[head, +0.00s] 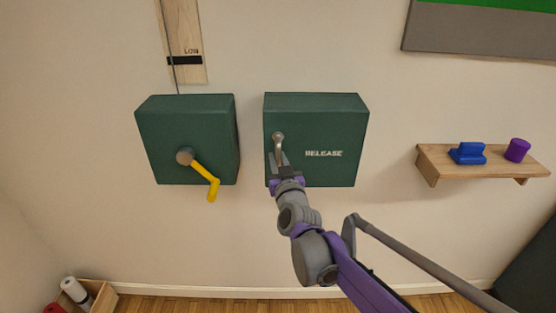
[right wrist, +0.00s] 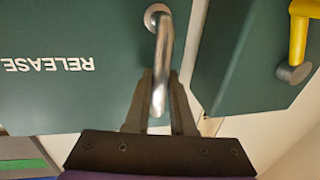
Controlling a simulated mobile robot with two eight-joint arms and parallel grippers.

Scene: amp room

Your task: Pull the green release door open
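The green release door (head: 340,170) is the front of a dark green wall box with RELEASE in white letters. It looks closed. Its silver handle (head: 278,141) is near the left edge and also shows in the right wrist view (right wrist: 163,55). My right gripper (head: 280,171) is at this handle from below. In the right wrist view its two dark fingers (right wrist: 160,95) lie on either side of the handle's free end, close against it, and look shut on it. My left gripper is not in view.
A second green box (head: 160,125) with a yellow crank (head: 206,178) is on the wall to the left, below a wooden strip (head: 186,40) marked LOW. A wooden shelf (head: 435,160) at the right bears a blue object (head: 468,153) and a purple cylinder (head: 517,150).

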